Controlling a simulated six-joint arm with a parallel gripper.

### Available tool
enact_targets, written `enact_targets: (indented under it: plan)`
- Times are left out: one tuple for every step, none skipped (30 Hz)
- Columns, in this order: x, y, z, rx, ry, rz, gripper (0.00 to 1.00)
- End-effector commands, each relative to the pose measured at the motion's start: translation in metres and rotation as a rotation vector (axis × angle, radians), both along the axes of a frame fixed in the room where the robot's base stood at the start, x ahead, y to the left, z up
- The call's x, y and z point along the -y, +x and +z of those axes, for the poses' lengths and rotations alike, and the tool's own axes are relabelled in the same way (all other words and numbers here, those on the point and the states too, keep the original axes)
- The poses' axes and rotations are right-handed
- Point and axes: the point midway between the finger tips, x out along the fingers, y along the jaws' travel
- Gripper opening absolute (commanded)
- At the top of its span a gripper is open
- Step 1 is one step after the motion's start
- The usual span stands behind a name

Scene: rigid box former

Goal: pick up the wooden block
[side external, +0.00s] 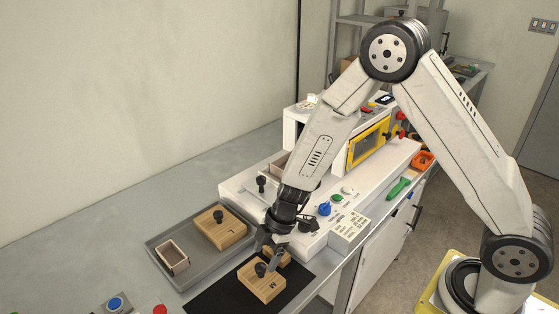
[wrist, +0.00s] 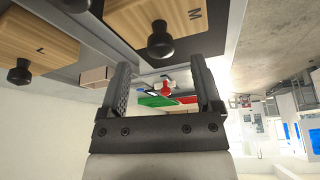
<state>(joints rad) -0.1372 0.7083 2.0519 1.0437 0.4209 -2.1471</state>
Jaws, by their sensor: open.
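A wooden block marked M (side external: 262,284) with a black knob on top lies on a black mat; it also shows at the top of the wrist view (wrist: 188,16). A smaller piece of wood (side external: 284,258) shows behind it, partly hidden by my gripper. A larger wooden block with a black knob (side external: 228,235) lies in a grey tray; the block marked L in the wrist view (wrist: 28,40) appears to be this one. My gripper (side external: 272,260) is low over the mat, close to the M block's knob. Its fingers (wrist: 161,75) are apart with nothing held between them.
The grey tray (side external: 157,246) also holds a small open box (side external: 172,257). The white machine (side external: 235,188) stands behind the mat. A blue button (side external: 115,303) and a red button (side external: 160,310) are at the front. The bench at far left is clear.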

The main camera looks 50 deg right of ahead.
Motion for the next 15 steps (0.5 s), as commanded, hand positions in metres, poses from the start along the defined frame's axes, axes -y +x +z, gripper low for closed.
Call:
enact_targets:
  plan:
    - [-0.001,0.000,-0.003,-0.001,0.000,-0.001,0.82]
    - [-0.002,0.000,-0.005,-0.003,0.000,-0.001,0.82]
    - [-0.003,0.000,-0.008,-0.002,0.000,0.000,0.82]
    - [-0.003,0.000,-0.011,-0.002,0.000,0.000,0.82]
    - [-0.004,0.000,-0.014,-0.003,-0.001,-0.001,0.82]
    - [-0.006,0.000,-0.018,-0.004,-0.001,-0.001,0.82]
    - [-0.007,0.001,-0.020,-0.003,-0.001,-0.001,0.82]
    - [-0.008,0.001,-0.023,-0.003,-0.001,-0.001,0.82]
    - [-0.009,0.001,-0.027,-0.004,-0.001,-0.001,0.82]
    - [-0.010,0.002,-0.030,-0.002,0.000,0.000,0.82]
    - [-0.012,0.002,-0.032,-0.003,0.000,0.000,0.82]
    - [-0.013,0.002,-0.036,-0.004,0.000,-0.001,0.82]
    - [-0.014,0.002,-0.038,-0.004,-0.001,0.000,0.82]
    - [-0.014,0.003,-0.040,-0.002,-0.001,0.001,0.82]
    - [-0.015,0.003,-0.042,-0.003,-0.001,0.000,0.82]
